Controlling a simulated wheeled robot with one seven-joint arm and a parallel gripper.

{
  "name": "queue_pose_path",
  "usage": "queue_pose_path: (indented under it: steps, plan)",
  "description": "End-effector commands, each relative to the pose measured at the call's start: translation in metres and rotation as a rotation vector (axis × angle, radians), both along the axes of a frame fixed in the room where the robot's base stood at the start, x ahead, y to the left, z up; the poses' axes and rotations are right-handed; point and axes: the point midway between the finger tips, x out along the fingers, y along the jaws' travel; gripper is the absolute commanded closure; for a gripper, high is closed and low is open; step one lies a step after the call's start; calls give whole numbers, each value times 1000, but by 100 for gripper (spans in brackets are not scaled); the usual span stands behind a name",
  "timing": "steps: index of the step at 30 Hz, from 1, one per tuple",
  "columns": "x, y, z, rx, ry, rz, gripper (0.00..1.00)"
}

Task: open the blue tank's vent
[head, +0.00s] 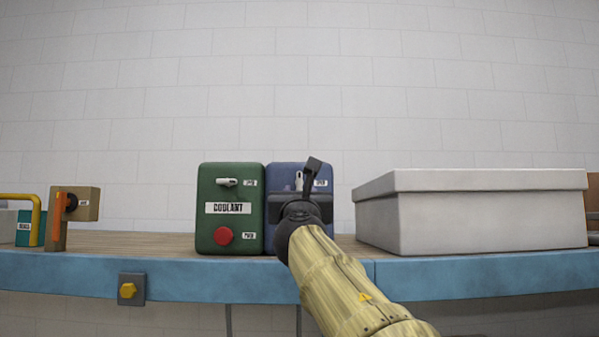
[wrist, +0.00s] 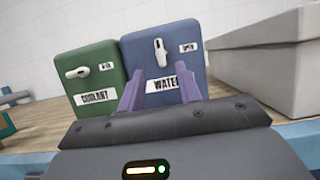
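The blue tank (head: 283,173) stands on the bench, partly hidden by my arm in the head view. In the wrist view the blue tank (wrist: 193,63) bears a WATER label. Its white vent lever (wrist: 160,52) is upright, with a small label on its right; the lever also shows in the head view (head: 299,181). My gripper (wrist: 160,86) is open and empty, its two purple fingers apart in front of the WATER label, below the lever. I cannot tell the exact gap to the tank.
A green COOLANT tank (head: 231,190) stands close on the left, with a sideways white lever (head: 227,182) and a red knob (head: 223,236). A large grey lidded box (head: 470,215) is on the right.

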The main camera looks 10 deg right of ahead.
Motion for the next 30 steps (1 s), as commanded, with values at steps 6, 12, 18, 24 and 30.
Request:
queue_pose_path:
  steps: [6, 12, 18, 24, 30]
  plan:
    - [32, -5, 17, -1, 1, 0, 65]
    - [57, -10, 28, -1, 1, 0, 65]
    - [73, -14, 33, 0, 0, 0, 65]
    - [76, -15, 32, 1, 0, 1, 65]
    - [76, -15, 32, 1, 0, 1, 75]
